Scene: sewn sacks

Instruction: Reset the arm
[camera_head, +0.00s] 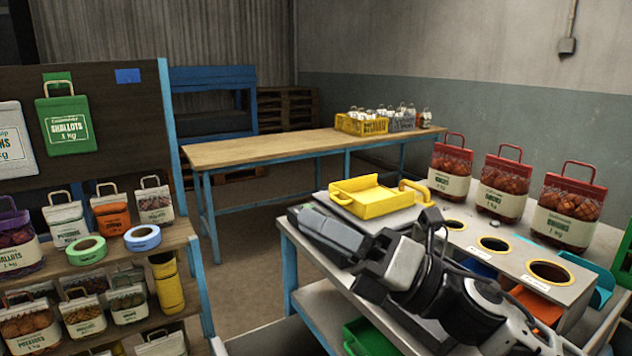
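My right arm comes in from the lower right and lies across the front of the sorting bench. My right gripper (322,228) points to the left, over the bench's left end, just in front of a yellow scoop-like tray (372,202). Its dark grey fingers are seen from the side and I cannot tell whether there is a gap between them. I see no sack in it. My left gripper is not in view.
Sacks with red tops (503,187) stand along the bench's back, behind round yellow-rimmed holes (494,244). A shelf with sacks (65,222) and tape rolls stands left. A wooden table (260,150) with a yellow crate (361,124) is behind. Floor between is clear.

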